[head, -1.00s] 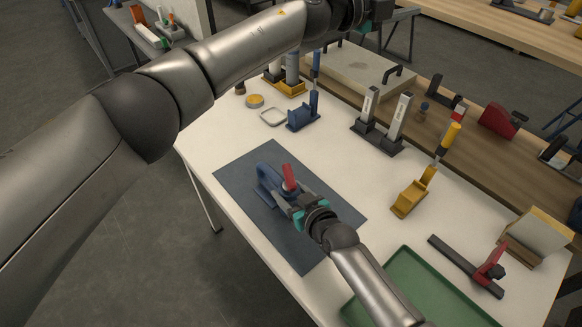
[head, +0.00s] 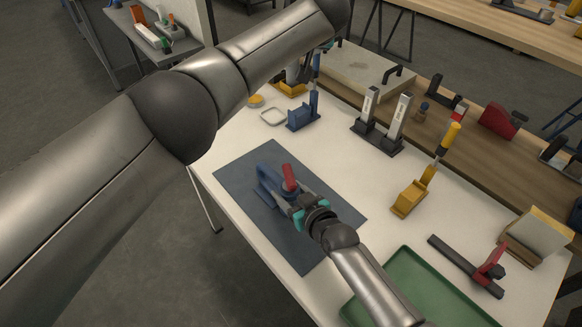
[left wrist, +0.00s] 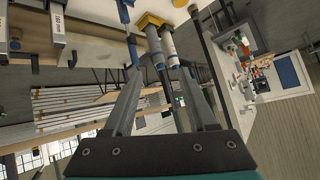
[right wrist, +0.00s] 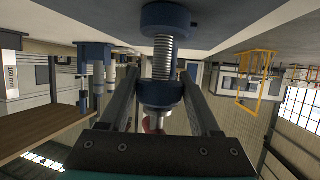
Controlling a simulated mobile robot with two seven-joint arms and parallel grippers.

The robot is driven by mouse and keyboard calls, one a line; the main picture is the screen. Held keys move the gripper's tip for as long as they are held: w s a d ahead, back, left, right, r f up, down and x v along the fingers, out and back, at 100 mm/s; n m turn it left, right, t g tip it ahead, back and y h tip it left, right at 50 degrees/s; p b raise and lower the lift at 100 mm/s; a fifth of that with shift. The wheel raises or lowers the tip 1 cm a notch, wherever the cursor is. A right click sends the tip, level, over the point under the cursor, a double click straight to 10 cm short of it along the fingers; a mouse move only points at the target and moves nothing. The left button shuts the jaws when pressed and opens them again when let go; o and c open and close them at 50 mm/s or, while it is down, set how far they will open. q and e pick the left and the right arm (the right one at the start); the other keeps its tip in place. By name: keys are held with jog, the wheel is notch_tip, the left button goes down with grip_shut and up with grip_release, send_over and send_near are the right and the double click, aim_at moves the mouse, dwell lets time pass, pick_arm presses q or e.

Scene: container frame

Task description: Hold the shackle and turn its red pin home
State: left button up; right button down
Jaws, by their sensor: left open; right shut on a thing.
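The blue shackle (head: 268,187) stands on the dark blue mat in the head view. Its red pin handle (head: 289,176) sticks up beside my right gripper (head: 295,203). In the right wrist view, silver pin thread (right wrist: 163,56) shows between the far blue eye (right wrist: 166,18) and the near blue eye (right wrist: 165,92). My right fingers close on both sides of the near eye. Only a bit of the red handle (right wrist: 148,124) shows there, behind the gripper. My left gripper (left wrist: 161,76) is open and empty in the left wrist view; my left arm mostly hides it in the head view.
The mat (head: 318,250) lies on a white table. A green tray (head: 415,275) is at the front right. The mat's left part is clear.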

pick_arm(q)
jog(key=s+a+f+n+g+y, duration=0.1)
jog(key=s+f+n+g, duration=0.2)
jog(key=s+f+g, duration=0.4)
jog(key=g, duration=0.4)
send_near(290, 173)
jog(key=f, duration=0.3)
jog(key=a+f, duration=0.1)
jog(key=f, duration=0.4)
jog(key=shift+s+a+f, duration=0.2)
jog(key=shift+s+f, duration=0.15)
jog(key=shift+c, duration=0.2)
grip_shut()
